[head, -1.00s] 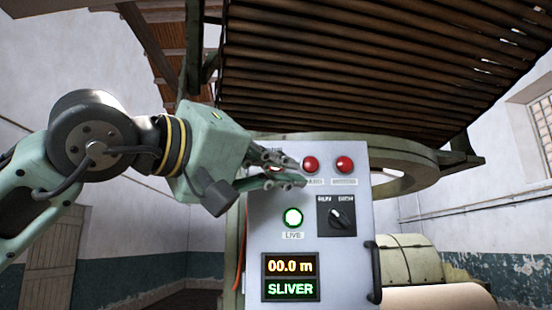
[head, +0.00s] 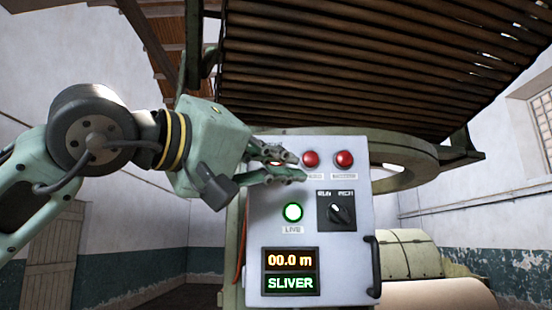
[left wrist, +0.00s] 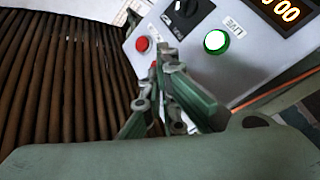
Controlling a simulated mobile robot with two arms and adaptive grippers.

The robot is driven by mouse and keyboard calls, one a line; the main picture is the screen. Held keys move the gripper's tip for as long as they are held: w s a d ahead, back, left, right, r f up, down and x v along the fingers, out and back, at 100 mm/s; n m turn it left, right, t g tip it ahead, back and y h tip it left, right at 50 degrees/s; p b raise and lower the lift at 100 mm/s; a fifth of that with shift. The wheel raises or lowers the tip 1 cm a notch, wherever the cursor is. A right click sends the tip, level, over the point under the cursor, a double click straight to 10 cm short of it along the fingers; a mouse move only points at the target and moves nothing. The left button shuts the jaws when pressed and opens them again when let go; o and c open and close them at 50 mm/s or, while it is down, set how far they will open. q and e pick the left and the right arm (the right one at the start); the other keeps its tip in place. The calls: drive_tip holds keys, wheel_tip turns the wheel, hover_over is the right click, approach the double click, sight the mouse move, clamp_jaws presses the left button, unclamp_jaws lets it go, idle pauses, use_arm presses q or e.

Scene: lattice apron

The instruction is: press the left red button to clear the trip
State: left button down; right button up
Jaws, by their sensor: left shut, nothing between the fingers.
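A grey control panel (head: 345,255) faces me, with a row of red buttons along its top. My right gripper is out of view.
Below the buttons are a lit green lamp (head: 293,212), a black rotary switch (head: 337,211) and a display (head: 290,272) reading 00.0 m and SLIVER. A black handle (head: 374,267) is on the panel's right edge. A slatted brown lattice (head: 370,65) slopes overhead.

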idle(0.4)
use_arm(q)
drive_tip(key=shift+w, duration=0.45)
drive_tip(key=shift+w+p, duration=0.5)
drive_tip(key=shift+p, duration=0.1)
idle(0.5)
drive_tip(key=shift+s, duration=0.1)
idle(0.4)
drive_tip(key=shift+s+b, duration=0.45)
drive_tip(key=shift+s, duration=0.35)
drive_tip(key=shift+s, duration=0.15)
